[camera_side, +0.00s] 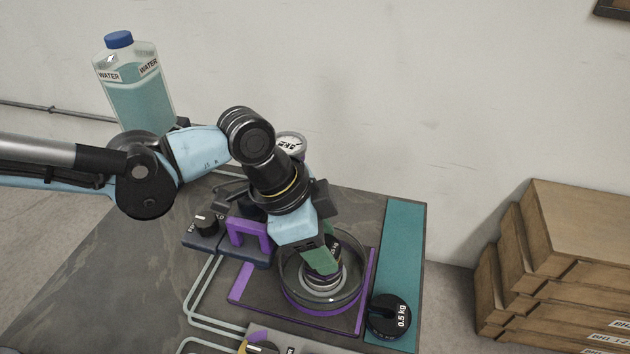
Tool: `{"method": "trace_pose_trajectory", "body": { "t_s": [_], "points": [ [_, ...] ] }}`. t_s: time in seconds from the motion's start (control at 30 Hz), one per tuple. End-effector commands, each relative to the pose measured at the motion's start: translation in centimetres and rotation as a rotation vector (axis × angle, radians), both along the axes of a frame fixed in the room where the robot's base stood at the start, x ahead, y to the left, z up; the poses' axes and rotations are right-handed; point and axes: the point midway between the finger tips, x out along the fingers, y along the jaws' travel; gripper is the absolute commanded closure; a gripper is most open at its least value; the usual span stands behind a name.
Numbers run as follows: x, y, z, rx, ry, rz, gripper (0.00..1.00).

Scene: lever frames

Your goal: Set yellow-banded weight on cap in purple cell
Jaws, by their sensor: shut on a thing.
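The purple cell is a purple-outlined square (240,284) on the table, with a clear round vessel (360,268) standing in it. A pale, stepped round cap (324,286) shows inside the vessel. My gripper (325,262) points down into the vessel from above, its green fingers just over the cap. It is shut on a dark weight with white marking (335,245), mostly hidden by the fingers. I see no yellow band on it, and cannot tell whether it touches the cap.
A black 0.5 kg weight (388,316) stands on the teal strip (402,240) at right. A purple bracket (248,234) and a knob box (203,228) are left of the vessel. A gauge (291,145) and water bottle (137,88) stand behind. Grey tubes run along the left.

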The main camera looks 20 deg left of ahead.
Motion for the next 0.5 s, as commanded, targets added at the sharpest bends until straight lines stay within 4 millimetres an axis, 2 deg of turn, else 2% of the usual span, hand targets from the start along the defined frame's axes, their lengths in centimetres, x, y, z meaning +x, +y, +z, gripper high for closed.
{"method": "trace_pose_trajectory", "body": {
  "t_s": [0.43, 0.47, 0.5],
  "points": [
    [0.00, -0.01, -0.31, 0.000, 0.000, 0.000, 0.88],
    [0.00, 0.00, -0.31, 0.000, 0.000, 0.000, 0.47],
    [0.00, 0.00, -0.31, 0.000, 0.000, 0.000, 0.41]
  ]
}}
